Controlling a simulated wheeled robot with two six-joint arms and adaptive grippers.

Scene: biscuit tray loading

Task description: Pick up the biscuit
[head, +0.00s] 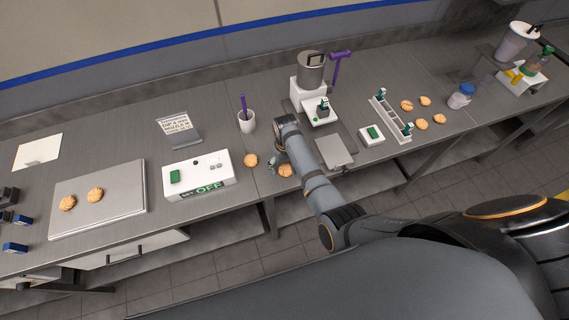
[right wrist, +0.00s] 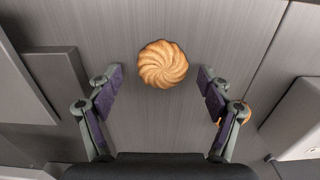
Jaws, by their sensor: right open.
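A round golden biscuit with a swirled top (right wrist: 162,64) lies on the grey worktop in the right wrist view, just ahead of and between the fingertips. My right gripper (right wrist: 160,82) is open, with a gap on each side of this biscuit. A second biscuit (right wrist: 246,113) is mostly hidden behind the right-hand finger. In the head view my right gripper (head: 277,164) is low over the worktop, between a biscuit on its left (head: 251,160) and one partly covered by my arm (head: 286,171). My left gripper is not in view.
A metal tray (head: 122,206) holds two biscuits at the left. A white control box marked OFF (head: 200,184) stands left of my right gripper. A grey plate (head: 334,151) lies to its right. Several biscuits (head: 421,124) lie farther right, beyond a white rack (head: 388,118).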

